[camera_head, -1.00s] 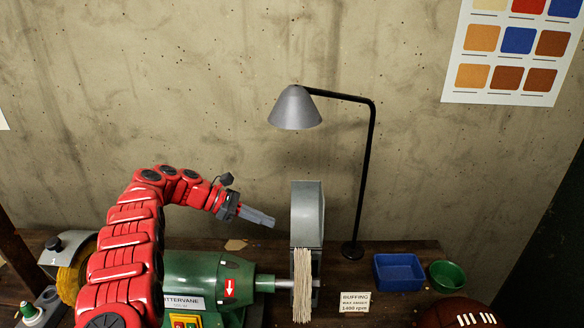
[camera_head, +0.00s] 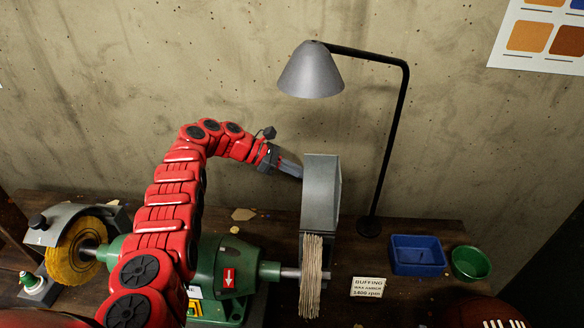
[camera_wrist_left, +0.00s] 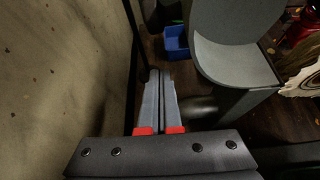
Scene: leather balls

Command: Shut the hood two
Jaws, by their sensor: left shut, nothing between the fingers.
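A grey metal hood (camera_head: 321,190) stands upright above and behind the pale layered buffing wheel (camera_head: 312,275) on the right shaft of the green machine (camera_head: 222,265). In the left wrist view the hood (camera_wrist_left: 232,62) is open-sided and curved, to the right of the fingers. My left gripper (camera_head: 290,169) is shut and empty, with its fingertips at the hood's upper left edge in the head view. I cannot tell whether they touch it. In the left wrist view the fingers (camera_wrist_left: 159,80) lie together beside the hood. My right gripper is not in view.
A second grey hood (camera_head: 60,222) covers part of a yellow wheel (camera_head: 72,262) at the left. A lamp (camera_head: 311,75) stands behind the buffing wheel. A blue tray (camera_head: 416,256), green bowl (camera_head: 470,263), sign (camera_head: 367,287) and brown ball (camera_head: 480,312) sit at the right. The concrete wall is close behind.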

